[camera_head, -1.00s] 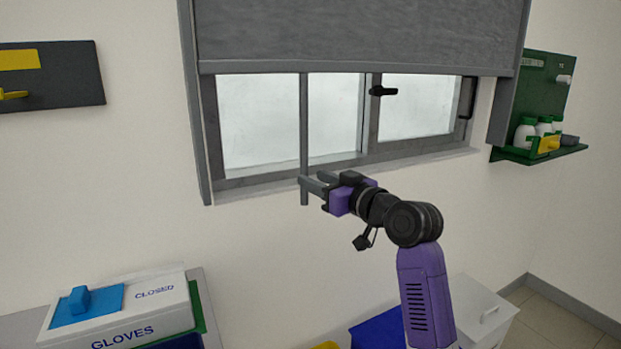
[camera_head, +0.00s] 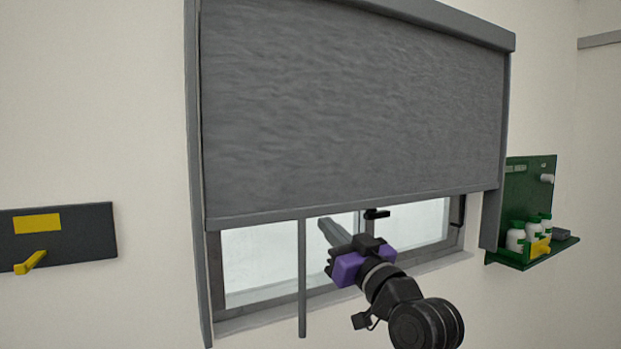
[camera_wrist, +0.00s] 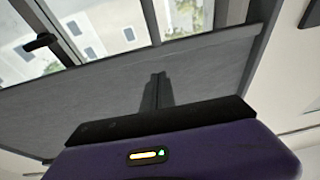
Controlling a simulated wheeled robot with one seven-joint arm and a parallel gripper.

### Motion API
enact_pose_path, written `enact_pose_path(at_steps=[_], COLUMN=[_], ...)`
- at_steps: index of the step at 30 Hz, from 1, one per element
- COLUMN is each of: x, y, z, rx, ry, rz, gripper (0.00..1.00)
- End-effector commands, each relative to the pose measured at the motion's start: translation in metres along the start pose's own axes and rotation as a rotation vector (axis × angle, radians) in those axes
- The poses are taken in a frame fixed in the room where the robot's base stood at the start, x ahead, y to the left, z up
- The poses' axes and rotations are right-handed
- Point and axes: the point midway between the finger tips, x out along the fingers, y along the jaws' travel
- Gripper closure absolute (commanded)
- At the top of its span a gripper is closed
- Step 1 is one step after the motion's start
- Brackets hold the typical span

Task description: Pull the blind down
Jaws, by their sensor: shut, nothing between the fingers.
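The grey blind (camera_head: 350,110) covers the upper part of the window, and its bottom bar (camera_head: 260,217) hangs just above the black window handle. A thin grey pull rod (camera_head: 302,285) hangs from the bar, left of the middle, down past the sill. My gripper (camera_head: 327,225) is to the right of the rod in the picture, just below the bar. Its fingers are shut and empty. In the wrist view the shut fingers (camera_wrist: 158,80) show against the blind's grey fabric (camera_wrist: 210,70); I cannot tell whether they touch it.
The black window handle (camera_head: 376,213) is close beyond my gripper. A green shelf (camera_head: 530,252) with white bottles is on the wall at right. A dark panel (camera_head: 85,235) with a yellow lever (camera_head: 30,262) is at left. The wall between is clear.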

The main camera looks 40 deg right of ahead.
Motion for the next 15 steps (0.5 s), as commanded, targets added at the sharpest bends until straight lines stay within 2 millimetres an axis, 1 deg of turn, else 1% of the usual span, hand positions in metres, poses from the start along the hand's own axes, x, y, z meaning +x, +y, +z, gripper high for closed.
enact_pose_path(at_steps=[1,4,7,10,13,15], x=[0.001,-0.001,-0.001,0.006,0.02,0.033], y=[-0.001,-0.001,0.0,0.001,0.001,0.001], z=[-0.019,-0.031,-0.035,-0.036,-0.038,-0.039], rx=[-0.002,-0.004,-0.004,-0.005,-0.005,-0.004], ry=[0.014,0.033,0.042,0.043,0.043,0.042], rz=[0.007,0.018,0.024,0.025,0.024,0.023], gripper=[1.0,1.0,1.0,1.0,1.0,1.0])
